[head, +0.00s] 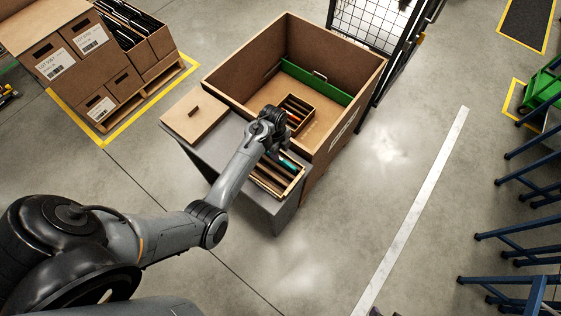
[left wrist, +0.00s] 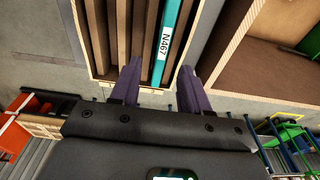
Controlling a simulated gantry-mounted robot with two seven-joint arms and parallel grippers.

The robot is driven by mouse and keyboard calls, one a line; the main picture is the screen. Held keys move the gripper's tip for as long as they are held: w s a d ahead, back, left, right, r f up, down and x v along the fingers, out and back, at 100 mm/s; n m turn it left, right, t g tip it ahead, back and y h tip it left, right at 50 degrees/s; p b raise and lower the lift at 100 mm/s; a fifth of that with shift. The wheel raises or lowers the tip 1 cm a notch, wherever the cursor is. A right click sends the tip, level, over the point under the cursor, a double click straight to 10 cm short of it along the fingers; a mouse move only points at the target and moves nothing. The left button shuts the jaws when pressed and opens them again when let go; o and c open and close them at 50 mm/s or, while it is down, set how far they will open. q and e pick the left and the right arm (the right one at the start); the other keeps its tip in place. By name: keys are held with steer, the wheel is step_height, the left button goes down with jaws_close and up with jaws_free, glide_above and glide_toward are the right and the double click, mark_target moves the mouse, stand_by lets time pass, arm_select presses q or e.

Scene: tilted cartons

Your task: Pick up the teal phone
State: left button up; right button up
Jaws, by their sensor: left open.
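The teal phone (left wrist: 168,40) stands in a slot of a small divided carton (left wrist: 95,66) in the left wrist view, with a white label reading N467. It also shows as a teal strip (head: 287,164) in the head view, partly hidden by my gripper. My left gripper (left wrist: 157,75) is open and empty. Its two purple fingertips lie on either side of the phone's near end in the picture; I cannot tell the remaining gap in depth. In the head view my left gripper (head: 278,152) is over the carton (head: 272,193). My right gripper is not in view.
A large open box (head: 221,76) stands just behind, with a small divided carton (head: 306,104) and a green strip inside. A brown lid (head: 193,116) lies on the grey stand (head: 278,217). Stacked cartons (head: 75,56) are at upper left; blue frames are at right.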

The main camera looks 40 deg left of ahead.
mark_target(281, 158)
arm_select(q)
steer(key=shift+w+f, duration=0.1)
steer(key=shift+f, duration=2.45)
steer(key=shift+c, duration=0.2)
jaws_close()
